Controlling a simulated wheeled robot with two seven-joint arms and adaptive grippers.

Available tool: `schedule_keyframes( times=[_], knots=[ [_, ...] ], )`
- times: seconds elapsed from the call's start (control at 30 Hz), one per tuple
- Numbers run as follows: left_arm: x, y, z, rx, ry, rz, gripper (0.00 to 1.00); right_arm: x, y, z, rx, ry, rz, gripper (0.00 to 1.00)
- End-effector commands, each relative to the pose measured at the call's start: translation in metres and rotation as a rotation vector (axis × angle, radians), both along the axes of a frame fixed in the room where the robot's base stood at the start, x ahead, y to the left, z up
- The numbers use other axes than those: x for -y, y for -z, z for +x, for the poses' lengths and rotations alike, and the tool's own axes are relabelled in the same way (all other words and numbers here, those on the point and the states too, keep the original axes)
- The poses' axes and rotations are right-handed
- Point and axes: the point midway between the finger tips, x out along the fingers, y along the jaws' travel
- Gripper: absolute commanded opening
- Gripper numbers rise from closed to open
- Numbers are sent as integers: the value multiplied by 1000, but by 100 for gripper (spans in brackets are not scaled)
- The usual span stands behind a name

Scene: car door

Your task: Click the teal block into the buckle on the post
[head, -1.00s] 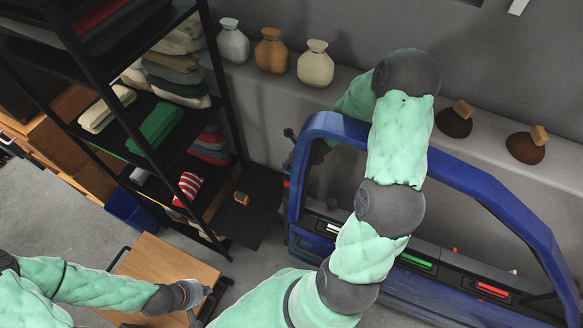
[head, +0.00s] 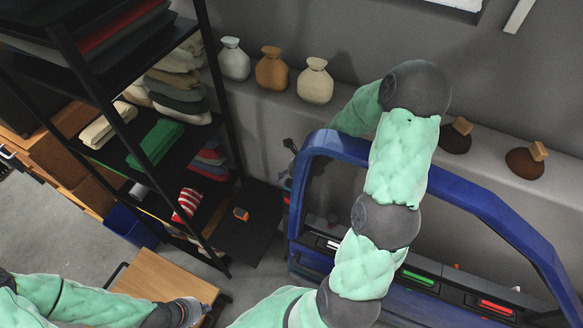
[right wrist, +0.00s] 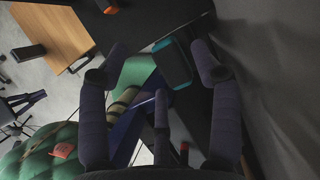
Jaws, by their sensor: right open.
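In the right wrist view a teal-edged block (right wrist: 172,62) with a dark face lies beyond my right gripper's fingers, apart from them. It looks like the teal block. My right gripper (right wrist: 158,80) is open and empty. In the head view its dark fingers (head: 291,148) show only in small part, by the upper left corner of the blue door frame (head: 335,146). The rest is hidden behind the frame. My left gripper (head: 195,311) is at the bottom edge of the head view by the wooden table, partly cut off. I cannot make out the buckle.
A black shelf rack (head: 222,110) with folded cloths stands left of the door. An orange block (head: 241,214) lies on a low black surface and shows in the right wrist view (right wrist: 107,6). Vases (head: 272,68) stand on the back ledge. A wooden table (head: 160,280) is at the lower left.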

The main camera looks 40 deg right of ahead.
Motion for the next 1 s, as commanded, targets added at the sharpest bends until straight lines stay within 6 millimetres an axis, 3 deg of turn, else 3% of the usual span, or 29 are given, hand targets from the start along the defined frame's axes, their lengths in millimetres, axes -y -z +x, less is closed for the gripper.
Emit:
schedule_keyframes(
  times=[0.5,1.0],
  knots=[
    [0,0,0,0,0,0,0,0,-64,1,2,-1,-3,64],
    [0,0,0,0,0,0,0,1,-68,0,0,1,-2,64]
  ],
)
